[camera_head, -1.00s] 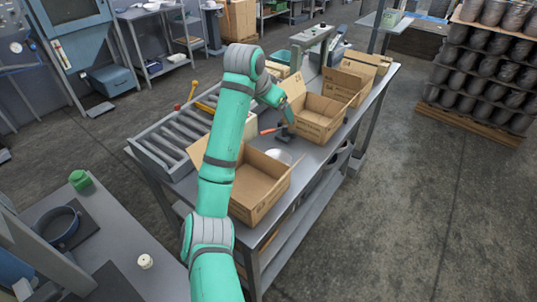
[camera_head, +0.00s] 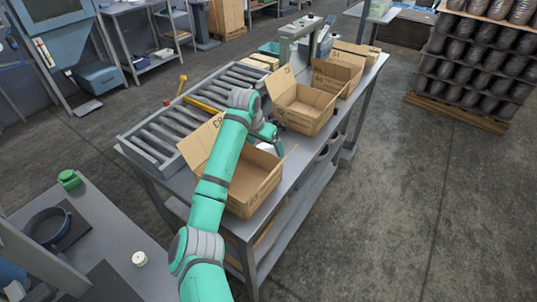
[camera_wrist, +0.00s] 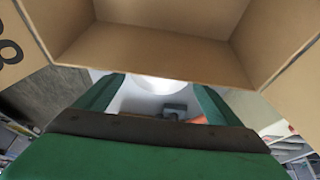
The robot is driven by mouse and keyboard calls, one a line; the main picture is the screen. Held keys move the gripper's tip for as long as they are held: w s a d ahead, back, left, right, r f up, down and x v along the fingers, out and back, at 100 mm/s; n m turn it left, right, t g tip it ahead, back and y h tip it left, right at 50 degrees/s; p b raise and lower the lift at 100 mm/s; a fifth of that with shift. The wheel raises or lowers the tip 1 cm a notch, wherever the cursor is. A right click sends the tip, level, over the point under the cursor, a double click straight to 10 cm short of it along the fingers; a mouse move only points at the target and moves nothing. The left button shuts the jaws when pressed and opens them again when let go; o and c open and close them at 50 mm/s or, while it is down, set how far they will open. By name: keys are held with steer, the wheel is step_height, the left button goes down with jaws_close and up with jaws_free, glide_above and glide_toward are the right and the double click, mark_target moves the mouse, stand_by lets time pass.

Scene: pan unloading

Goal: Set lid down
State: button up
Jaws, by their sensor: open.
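A pale, round, shiny piece (camera_head: 266,147), which looks like the lid, shows in the head view behind the near cardboard box, partly hidden by my arm. In the wrist view a pale rounded surface (camera_wrist: 160,86) shows between my fingers, cut off at the top by a box wall. I cannot tell whether the fingers touch it. My gripper (camera_wrist: 153,90) is open, its green fingers wide apart. In the head view my gripper (camera_head: 268,134) is low over the bench between two boxes, its tips not clear.
The near open box (camera_head: 262,187) stands close to my gripper, with its flaps up. Another open box (camera_head: 305,108) stands beyond it. A roller conveyor (camera_head: 165,127) runs along the left. A small grey part (camera_wrist: 174,110) and an orange piece (camera_wrist: 197,120) show under my gripper.

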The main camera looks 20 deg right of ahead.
steer(key=shift+x, duration=1.4)
steer(key=shift+c, duration=0.7)
steer(key=c, duration=0.7)
steer(key=shift+r, duration=0.1)
